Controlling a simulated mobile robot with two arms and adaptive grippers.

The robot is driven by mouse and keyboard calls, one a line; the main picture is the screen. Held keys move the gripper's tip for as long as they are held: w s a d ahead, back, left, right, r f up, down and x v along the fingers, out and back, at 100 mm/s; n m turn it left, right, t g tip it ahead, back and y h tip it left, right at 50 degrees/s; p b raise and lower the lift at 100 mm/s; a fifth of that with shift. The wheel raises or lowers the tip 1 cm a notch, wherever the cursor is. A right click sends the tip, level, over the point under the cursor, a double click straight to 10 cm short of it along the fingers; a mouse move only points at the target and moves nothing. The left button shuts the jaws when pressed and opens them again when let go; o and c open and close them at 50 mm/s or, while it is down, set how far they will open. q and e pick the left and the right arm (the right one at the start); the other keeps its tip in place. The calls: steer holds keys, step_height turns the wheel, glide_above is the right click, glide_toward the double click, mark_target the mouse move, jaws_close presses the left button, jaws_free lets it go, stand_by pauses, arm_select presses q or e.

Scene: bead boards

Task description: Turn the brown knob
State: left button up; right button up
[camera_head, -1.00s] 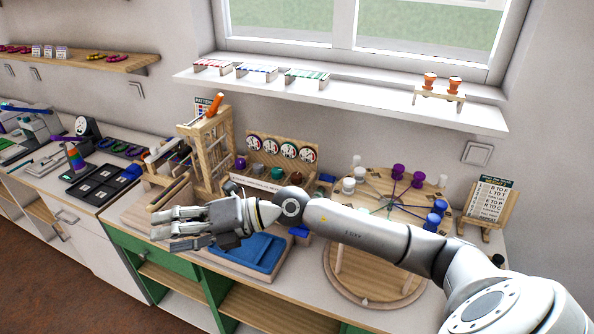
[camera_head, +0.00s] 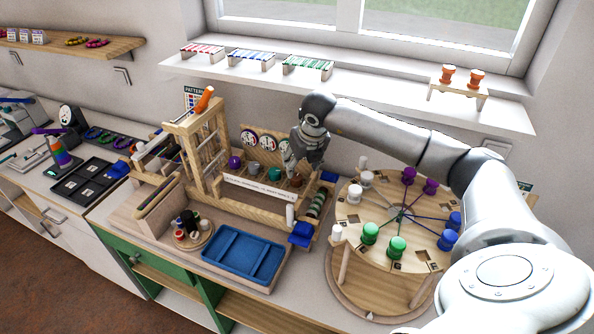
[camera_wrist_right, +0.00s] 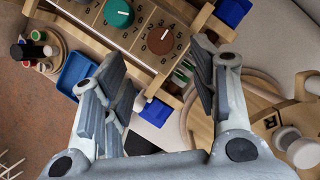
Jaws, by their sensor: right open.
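The brown knob (camera_wrist_right: 161,41) is a round disc with a white pointer line on a light wooden panel printed with numbers. In the right wrist view it lies just beyond the space between my fingertips. The teal knob (camera_wrist_right: 118,13) is beside it, and also shows in the head view (camera_head: 274,174). My right gripper (camera_wrist_right: 158,75) is open and empty, its fingers spread on either side below the brown knob. In the head view my right gripper (camera_head: 297,163) points down over the right end of the knob row. The brown knob (camera_head: 298,180) is partly hidden there. My left gripper is out of view.
A blue tray (camera_head: 243,255) lies in front of the panel. A round wooden board (camera_head: 385,212) with purple, blue, green and white spools stands to the right. A wooden frame with an orange handle (camera_head: 204,99) rises to the left. Wall dials (camera_head: 266,143) stand behind.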

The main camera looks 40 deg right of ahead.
mark_target(297, 177)
steer(key=p+x, duration=0.1)
steer(key=x, duration=0.4)
steer(key=shift+w+d+f, duration=0.1)
steer(key=shift+w, duration=0.05)
steer(key=shift+p+x, duration=0.55)
steer(key=shift+x, duration=0.75)
steer(key=shift+c, duration=0.4)
steer(key=c, duration=0.9)
steer(key=shift+f+n+b, duration=0.2)
steer(key=shift+n+b, duration=0.2)
steer(key=shift+b, duration=0.3)
steer(key=n+y+b, duration=0.1)
steer(key=n+b, duration=0.2)
steer(key=b, duration=0.1)
steer(key=shift+d+y, duration=0.1)
steer(key=shift+y, duration=0.2)
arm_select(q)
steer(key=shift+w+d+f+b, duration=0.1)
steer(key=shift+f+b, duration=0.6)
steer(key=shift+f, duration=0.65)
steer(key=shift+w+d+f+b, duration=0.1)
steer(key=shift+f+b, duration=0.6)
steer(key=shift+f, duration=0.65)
arm_select(e)
steer(key=shift+r+n+y, duration=0.2)
steer(key=shift+n+y, duration=0.3)
steer(key=shift+n, duration=1)
